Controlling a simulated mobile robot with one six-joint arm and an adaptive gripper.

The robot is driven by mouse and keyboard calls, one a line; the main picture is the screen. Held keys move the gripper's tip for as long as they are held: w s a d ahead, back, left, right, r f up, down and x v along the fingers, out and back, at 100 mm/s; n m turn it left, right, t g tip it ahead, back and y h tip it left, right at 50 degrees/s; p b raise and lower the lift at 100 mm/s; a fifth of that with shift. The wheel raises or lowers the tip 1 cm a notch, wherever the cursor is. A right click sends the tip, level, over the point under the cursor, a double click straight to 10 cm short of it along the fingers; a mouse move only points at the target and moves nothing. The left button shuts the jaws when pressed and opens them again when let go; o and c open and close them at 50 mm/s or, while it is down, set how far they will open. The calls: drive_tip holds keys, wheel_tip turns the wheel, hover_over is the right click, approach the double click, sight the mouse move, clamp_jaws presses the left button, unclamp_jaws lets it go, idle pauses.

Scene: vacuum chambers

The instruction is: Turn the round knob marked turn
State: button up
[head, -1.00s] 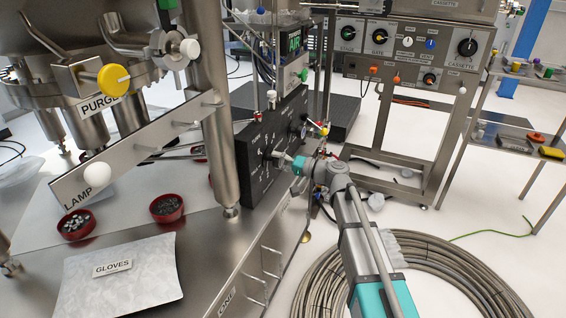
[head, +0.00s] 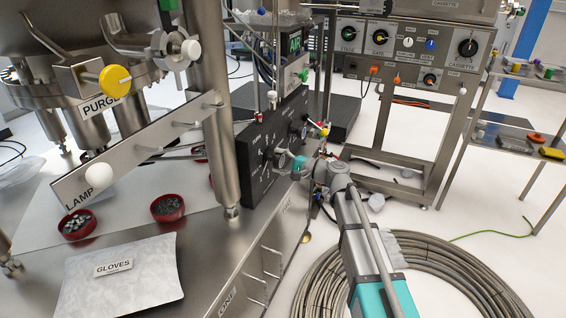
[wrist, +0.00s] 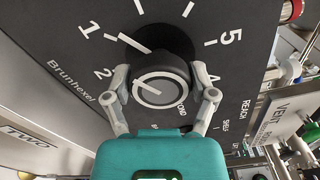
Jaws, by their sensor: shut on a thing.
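A round dark knob (wrist: 160,82) with a grey rim and a white pointer line fills the middle of the wrist view. Behind it, a larger black round part (wrist: 150,42) carries its own white line pointing toward the 1 of a printed scale. My gripper (wrist: 166,86) is shut on the front knob, one finger on each side. In the head view, my gripper (head: 288,163) is at the face of a dark upright panel (head: 258,166) and hides most of the knob. I cannot read a "turn" label; lettering below the knob is partly covered by my gripper.
The panel stands on a steel bench edge beside a thick steel post (head: 218,110). Small levers with red and yellow tips (head: 320,130) lie close to the right of my gripper. A coiled hose (head: 440,275) lies on the floor at right.

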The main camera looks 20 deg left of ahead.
drive_tip(key=shift+s+m, duration=0.2)
drive_tip(key=shift+m, duration=2.6)
idle(2.9)
idle(0.7)
drive_tip(key=o, duration=1)
drive_tip(key=shift+o, duration=0.2)
drive_tip(key=shift+w, duration=0.15)
drive_tip(key=shift+d, duration=0.15)
drive_tip(key=d, duration=1.1)
drive_tip(key=shift+s+d, duration=0.35)
drive_tip(key=shift+s, duration=0.1)
